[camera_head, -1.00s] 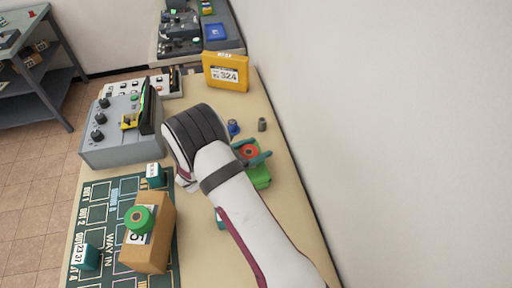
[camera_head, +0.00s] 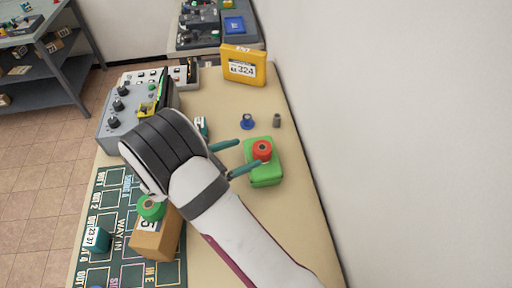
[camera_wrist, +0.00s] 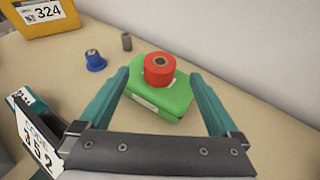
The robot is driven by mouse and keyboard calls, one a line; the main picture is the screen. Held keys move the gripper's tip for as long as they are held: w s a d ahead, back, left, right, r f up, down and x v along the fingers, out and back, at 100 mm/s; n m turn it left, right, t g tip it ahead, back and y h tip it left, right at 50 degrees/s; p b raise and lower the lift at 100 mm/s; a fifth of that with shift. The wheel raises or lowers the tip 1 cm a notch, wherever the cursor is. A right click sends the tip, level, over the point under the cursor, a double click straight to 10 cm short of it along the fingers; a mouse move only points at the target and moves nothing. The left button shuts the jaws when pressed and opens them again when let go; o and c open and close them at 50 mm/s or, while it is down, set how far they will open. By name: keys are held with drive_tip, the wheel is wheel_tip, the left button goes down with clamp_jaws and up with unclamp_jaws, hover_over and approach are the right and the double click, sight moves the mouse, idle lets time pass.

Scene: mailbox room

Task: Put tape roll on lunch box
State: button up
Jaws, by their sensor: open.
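A red tape roll (camera_head: 262,150) sits on top of a green lunch box (camera_head: 264,175) on the right side of the table. In the wrist view the red roll (camera_wrist: 159,68) rests flat on the lid of the green box (camera_wrist: 163,100), toward its far side. My gripper (camera_head: 234,157) is open and empty, its teal fingers pointing toward the box and apart from the roll. In the wrist view the fingers (camera_wrist: 163,98) frame the box from either side. A green roll (camera_head: 151,207) stands on a brown box at the lower left.
A blue knob-like piece (camera_head: 248,122) and a small grey cylinder (camera_head: 277,121) stand behind the lunch box. A yellow case marked 324 (camera_head: 243,67) is at the back. A brown box (camera_head: 156,237), teal blocks and a grey control panel (camera_head: 125,115) are left. A wall bounds the right.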

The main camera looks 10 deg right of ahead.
drive_tip(key=s+d+r+m+g+y, duration=0.1)
drive_tip(key=s+d+r+m+g, duration=0.35)
drive_tip(key=s+m, duration=0.25)
drive_tip(key=s+d+r+m+g+y, duration=0.2)
drive_tip(key=s+d+r+m+g, duration=0.1)
drive_tip(key=s+d+r+m, duration=0.25)
drive_tip(key=s+a+m+y, duration=0.3)
drive_tip(key=s+m+y, duration=0.2)
drive_tip(key=s+m, duration=0.3)
drive_tip(key=s+a+r+m+y, duration=0.1)
drive_tip(key=s+a+m+y, duration=0.2)
drive_tip(key=s+m+y, duration=0.2)
drive_tip(key=s+m, duration=0.2)
drive_tip(key=m, duration=0.2)
drive_tip(key=shift+s+a+r, duration=0.25)
drive_tip(key=shift+s+a, duration=0.1)
drive_tip(key=shift+s, duration=0.05)
drive_tip(key=shift+o, duration=0.2)
drive_tip(key=shift+w+r, duration=0.1)
idle(3.9)
